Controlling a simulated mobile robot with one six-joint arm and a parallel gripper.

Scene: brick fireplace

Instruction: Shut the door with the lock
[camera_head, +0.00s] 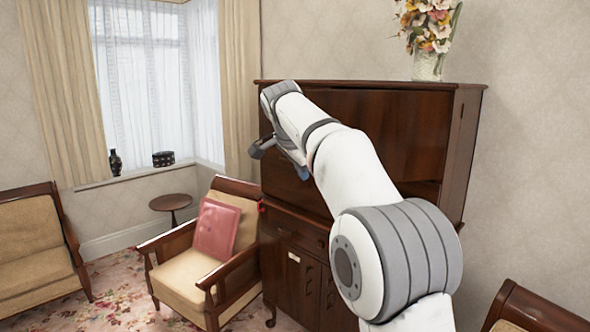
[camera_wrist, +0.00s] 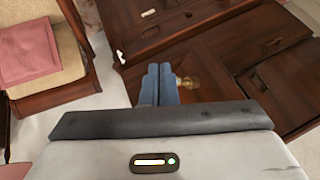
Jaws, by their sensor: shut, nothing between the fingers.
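A dark wooden cabinet (camera_head: 395,130) stands against the wall, with a large upper front panel and small doors (camera_head: 300,285) low down. A pale plate shows on the lower front, and handles show on it in the wrist view. My gripper (camera_head: 301,168) is in front of the cabinet, partly hidden by my arm. In the wrist view its blue fingers (camera_wrist: 160,84) are together and empty. A brass-coloured piece (camera_wrist: 188,82) shows just right of the fingertips over brown wood; I cannot tell if it is the lock, or if they touch. Which door stands open is unclear.
An armchair (camera_head: 175,285) with a pink cushion (camera_head: 216,229) stands close at the cabinet's left. A flower vase (camera_head: 428,66) stands on the cabinet top. A small round table (camera_head: 170,203) is by the window. Another chair (camera_head: 535,312) is at lower right.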

